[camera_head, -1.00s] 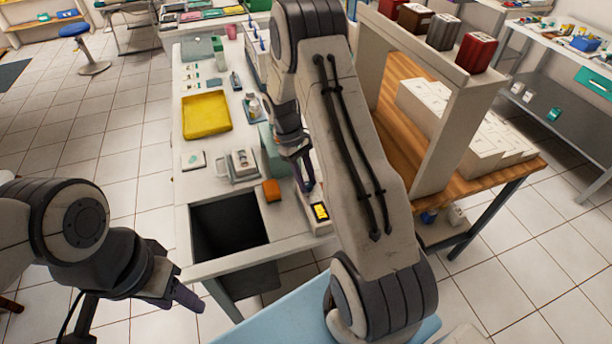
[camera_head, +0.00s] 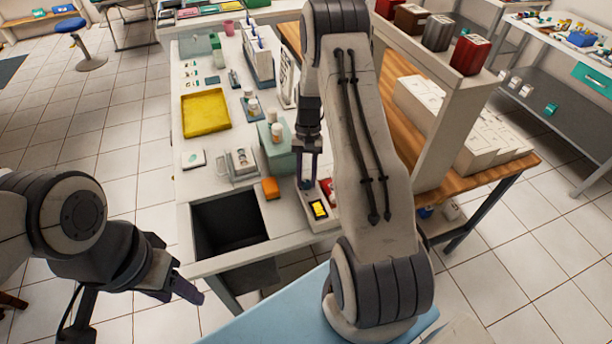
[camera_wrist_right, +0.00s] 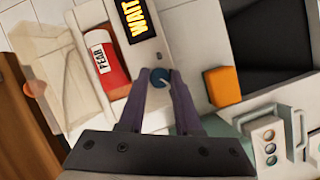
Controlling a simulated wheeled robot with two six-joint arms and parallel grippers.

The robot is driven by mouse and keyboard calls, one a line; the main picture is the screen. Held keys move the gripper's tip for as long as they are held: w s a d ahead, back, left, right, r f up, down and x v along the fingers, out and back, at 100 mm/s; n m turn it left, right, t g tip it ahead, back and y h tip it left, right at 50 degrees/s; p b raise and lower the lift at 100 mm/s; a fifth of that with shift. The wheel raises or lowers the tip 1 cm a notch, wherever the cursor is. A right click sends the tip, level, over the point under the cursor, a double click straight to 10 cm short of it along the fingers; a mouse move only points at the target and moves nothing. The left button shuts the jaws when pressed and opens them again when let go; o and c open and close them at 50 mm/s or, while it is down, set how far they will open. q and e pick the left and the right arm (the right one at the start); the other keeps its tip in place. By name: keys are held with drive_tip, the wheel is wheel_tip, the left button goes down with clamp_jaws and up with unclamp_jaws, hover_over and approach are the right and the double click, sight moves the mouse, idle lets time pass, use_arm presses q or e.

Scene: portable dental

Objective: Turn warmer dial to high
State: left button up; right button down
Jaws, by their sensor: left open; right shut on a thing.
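The warmer (camera_head: 318,223) is a pale unit at the near right edge of the counter. In the right wrist view, its display (camera_wrist_right: 138,18) reads "WAIT" in yellow. Below the display is a small blue dial (camera_wrist_right: 160,77) with a pale pointer line; I cannot tell which setting it marks. A red and white tube-like item (camera_wrist_right: 106,62) lies in the warmer beside the display. My right gripper (camera_wrist_right: 160,82) has its purple fingers shut on either side of the dial. In the head view, this gripper (camera_head: 306,184) points down at the warmer. My left gripper (camera_head: 190,292) is open and empty, clear of the counter.
An orange block (camera_head: 270,188) and a metal-fronted unit (camera_head: 241,166) stand near the warmer. A dark bin opening (camera_head: 230,222) is in front. A yellow tray (camera_head: 206,112) lies farther back. A wooden-topped shelf unit (camera_head: 440,140) borders the right.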

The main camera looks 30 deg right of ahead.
drive_tip(key=shift+m, duration=0.6)
drive_tip(key=c, duration=0.6)
unclamp_jaws()
drive_tip(key=shift+r, duration=0.1)
drive_tip(key=b+v, duration=0.1)
drive_tip(key=v, duration=0.9)
drive_tip(key=shift+d+r+b, duration=0.2)
drive_tip(key=shift+d+b, duration=0.05)
drive_tip(key=shift+b, duration=0.05)
drive_tip(key=shift+s, duration=0.15)
